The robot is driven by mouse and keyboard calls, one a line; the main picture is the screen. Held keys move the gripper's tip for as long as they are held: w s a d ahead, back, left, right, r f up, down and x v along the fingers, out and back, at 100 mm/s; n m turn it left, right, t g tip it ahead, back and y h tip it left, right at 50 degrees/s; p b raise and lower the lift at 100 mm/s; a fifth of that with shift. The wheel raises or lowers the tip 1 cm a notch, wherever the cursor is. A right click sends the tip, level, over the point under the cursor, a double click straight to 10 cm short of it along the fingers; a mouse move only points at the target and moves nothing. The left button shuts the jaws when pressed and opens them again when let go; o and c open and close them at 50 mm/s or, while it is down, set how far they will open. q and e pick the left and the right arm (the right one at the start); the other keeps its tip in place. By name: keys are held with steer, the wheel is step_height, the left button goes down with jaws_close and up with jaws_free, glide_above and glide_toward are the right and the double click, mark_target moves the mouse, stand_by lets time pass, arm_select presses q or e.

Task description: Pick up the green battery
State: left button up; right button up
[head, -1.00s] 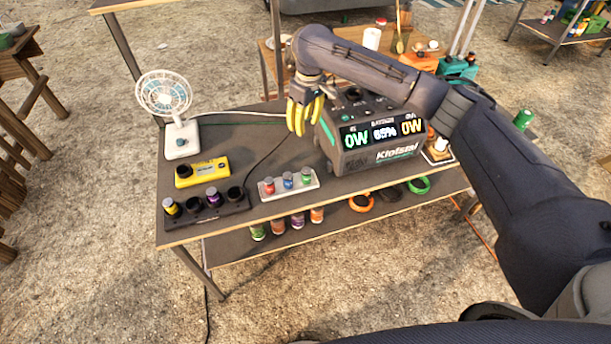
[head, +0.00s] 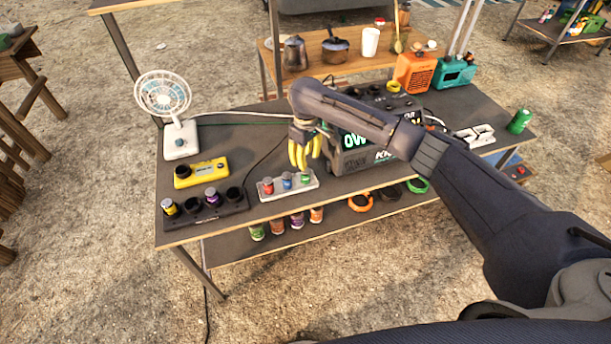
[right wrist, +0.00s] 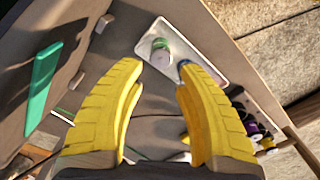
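The green battery (head: 305,178) stands at the right end of a white tray (head: 268,197), beside a blue battery (head: 287,181) and a red battery (head: 268,186). My right gripper (head: 304,168) has yellow fingers and hangs just above and behind the green battery in the head view. In the right wrist view the green battery (right wrist: 160,52) lies just beyond the open, empty fingertips (right wrist: 158,68), roughly between them. The blue battery is partly hidden by a finger there. My left gripper is not in view.
The power station (head: 350,158) stands close behind and right of my right gripper, partly covered by my arm. A dark holder (head: 228,207) with several sockets, a yellow device (head: 201,172) and a fan (head: 168,108) are on the left. A green can (head: 519,121) stands far right.

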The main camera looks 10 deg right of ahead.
mark_target(306, 170)
steer(key=shift+f, duration=2.95)
jaws_close()
